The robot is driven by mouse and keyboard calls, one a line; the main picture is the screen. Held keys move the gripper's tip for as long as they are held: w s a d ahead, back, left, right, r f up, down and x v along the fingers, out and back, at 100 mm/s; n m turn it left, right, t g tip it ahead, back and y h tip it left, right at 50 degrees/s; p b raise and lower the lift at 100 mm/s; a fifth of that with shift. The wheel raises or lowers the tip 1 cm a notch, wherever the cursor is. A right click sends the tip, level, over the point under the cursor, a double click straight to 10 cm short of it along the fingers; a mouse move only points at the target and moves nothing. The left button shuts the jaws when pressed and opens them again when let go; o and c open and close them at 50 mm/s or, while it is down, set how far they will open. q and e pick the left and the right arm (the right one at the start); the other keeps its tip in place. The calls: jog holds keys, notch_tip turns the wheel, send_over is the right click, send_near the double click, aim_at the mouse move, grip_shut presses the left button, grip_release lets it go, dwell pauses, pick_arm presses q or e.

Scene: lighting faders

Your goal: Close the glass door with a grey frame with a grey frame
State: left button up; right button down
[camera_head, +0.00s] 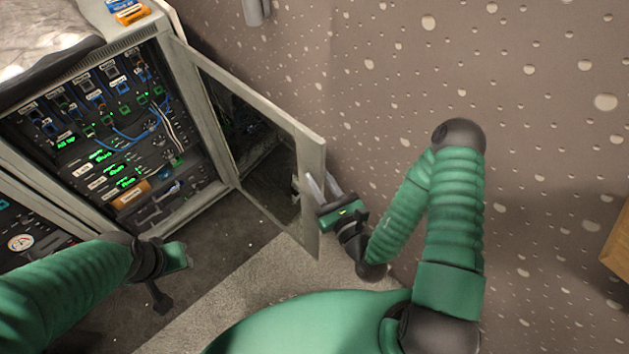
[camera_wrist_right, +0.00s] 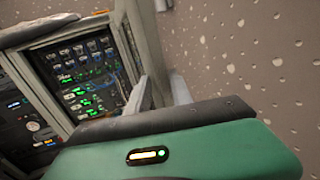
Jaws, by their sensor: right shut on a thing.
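The glass door with a grey frame (camera_head: 268,110) stands wide open, hinged at the right side of the equipment cabinet. In the right wrist view, the door (camera_wrist_right: 150,45) shows nearly edge-on. My right gripper (camera_head: 323,184) is at the free outer edge of the door, shut on its frame. Its two pale fingers show in the right wrist view (camera_wrist_right: 162,92), one at each side of the edge. My left gripper (camera_head: 174,258) is low in front of the cabinet, apart from the door. Its finger gap is not clear.
The open cabinet (camera_head: 100,140) holds lit panels, switches and cables. A second cabinet section (camera_head: 22,235) is at the left. A grey-brown wall with pale spots (camera_head: 400,90) rises behind my right arm. A wooden edge (camera_head: 618,245) shows at far right.

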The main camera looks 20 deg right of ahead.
jog(key=s+a+m+h, duration=0.1)
jog(key=s+a+h, duration=0.1)
jog(key=a, duration=0.4)
jog(key=shift+s+a, duration=0.35)
jog(key=shift+s, duration=0.15)
